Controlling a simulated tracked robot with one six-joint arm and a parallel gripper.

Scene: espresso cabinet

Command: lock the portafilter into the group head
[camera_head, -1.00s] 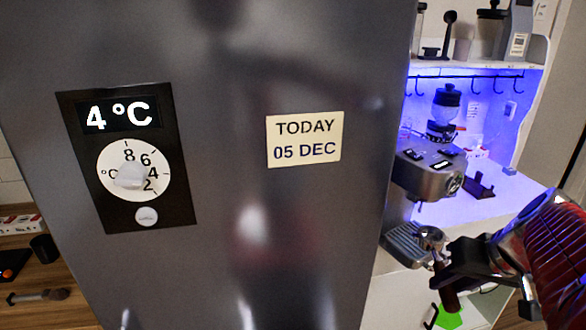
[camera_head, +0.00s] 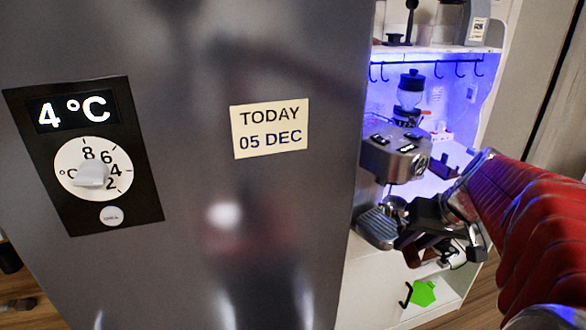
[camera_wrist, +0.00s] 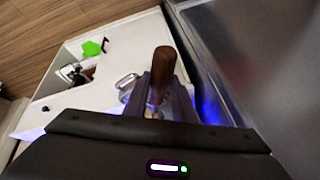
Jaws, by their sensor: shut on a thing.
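The espresso machine (camera_head: 400,155) stands in the lit cabinet at the right of the head view, with its drip tray (camera_head: 376,230) low in front. The group head is under its body and hard to make out. My gripper (camera_head: 418,222) is shut on the portafilter, whose metal basket end (camera_head: 395,207) shows just left of the jaws, below the machine body and in front of the tray. I cannot tell whether it touches the machine. In the wrist view the brown portafilter handle (camera_wrist: 162,68) sticks up between the dark jaws (camera_wrist: 152,108).
The large grey fridge (camera_head: 260,220) fills the left and middle and stands close beside the cabinet. A grinder (camera_head: 410,100) is behind the machine, with hooks and a shelf above. Below is a white cabinet with a green thing (camera_head: 424,293) inside.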

